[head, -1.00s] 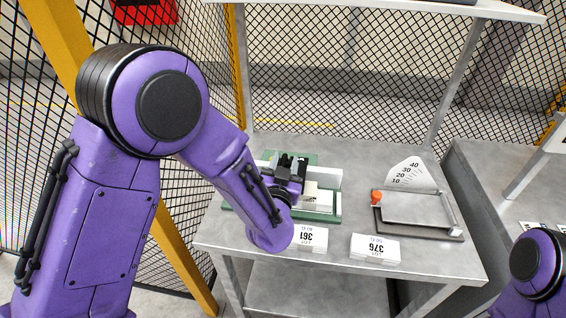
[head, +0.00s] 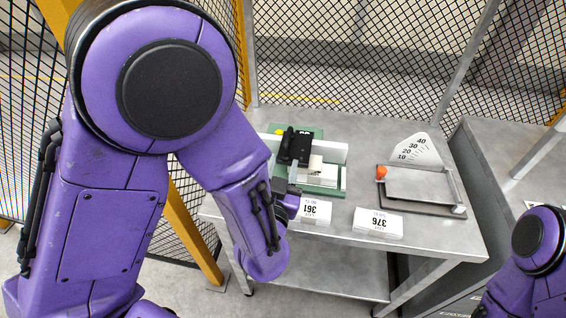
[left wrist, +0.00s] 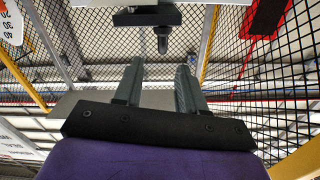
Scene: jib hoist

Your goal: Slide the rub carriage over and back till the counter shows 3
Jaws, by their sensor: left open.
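The rub rig has a green base (head: 322,190) with a white wall on the left of the table. Its black carriage (head: 300,148) sits on top, with a dark upright handle at its left. Small pale marks on the black part are too small to read as a count. My left gripper (head: 291,196) is at the rig's front edge, apart from the carriage and partly hidden by my arm. In the left wrist view its two fingers (left wrist: 157,85) are spread with nothing between them. A dark block with a hanging knob (left wrist: 162,40) shows beyond the fingertips. My right gripper is out of view.
Labels marked 361 (head: 316,211) and 376 (head: 378,222) lie along the table's front. A grey frame with an orange knob (head: 381,172) and a numbered dial (head: 415,148) stands at the right. Mesh fencing (head: 350,50) closes the back.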

